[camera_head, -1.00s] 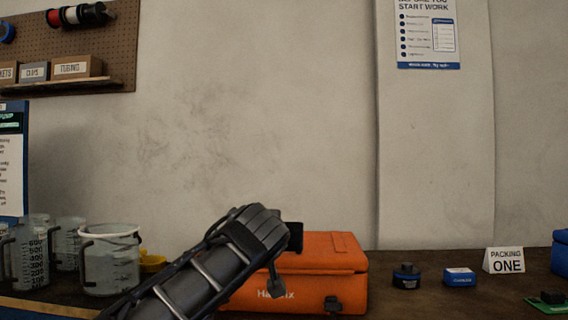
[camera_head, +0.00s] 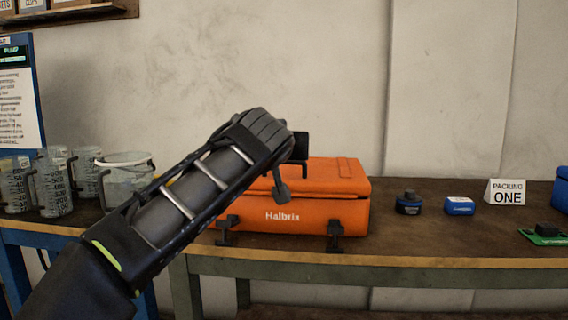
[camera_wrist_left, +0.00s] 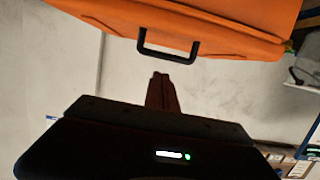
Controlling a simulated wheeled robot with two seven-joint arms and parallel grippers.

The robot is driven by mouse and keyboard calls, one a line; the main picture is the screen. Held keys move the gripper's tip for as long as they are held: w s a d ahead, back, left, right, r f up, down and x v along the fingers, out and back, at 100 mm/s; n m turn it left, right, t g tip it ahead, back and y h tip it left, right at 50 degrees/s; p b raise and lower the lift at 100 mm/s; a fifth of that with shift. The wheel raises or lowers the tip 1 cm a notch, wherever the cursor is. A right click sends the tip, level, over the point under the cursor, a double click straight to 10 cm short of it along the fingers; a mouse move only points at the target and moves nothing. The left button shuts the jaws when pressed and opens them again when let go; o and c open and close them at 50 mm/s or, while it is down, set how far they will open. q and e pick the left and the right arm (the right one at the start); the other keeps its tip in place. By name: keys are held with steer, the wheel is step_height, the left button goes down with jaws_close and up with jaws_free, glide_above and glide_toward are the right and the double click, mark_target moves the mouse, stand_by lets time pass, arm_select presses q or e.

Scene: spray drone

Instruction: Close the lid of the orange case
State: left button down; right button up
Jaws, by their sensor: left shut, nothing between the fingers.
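The orange case (camera_head: 275,217) stands on the workbench in the head view. Its lid (camera_head: 335,178) looks down on the body, with a seam along the front. Two black latches hang down at the front, a left one (camera_head: 228,231) and a right one (camera_head: 335,237). My left gripper (camera_head: 281,191) is in front of the case and hides the lid's left part. In the left wrist view its fingers (camera_wrist_left: 162,92) are together and empty, apart from the orange case (camera_wrist_left: 215,22) and its black handle (camera_wrist_left: 168,50). My right gripper is out of view.
Several clear measuring jugs (camera_head: 125,178) stand at the left of the workbench (camera_head: 420,240). Right of the case are a dark blue round item (camera_head: 408,204), a small blue box (camera_head: 459,206), a "PACKING ONE" sign (camera_head: 507,192) and a green board (camera_head: 545,236).

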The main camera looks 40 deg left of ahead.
arm_select(q)
steer(key=s+d+f, duration=0.4)
steer(key=s+f, duration=0.1)
steer(key=s, duration=0.2)
steer(key=shift+b, duration=0.4)
steer(key=shift+s, duration=0.1)
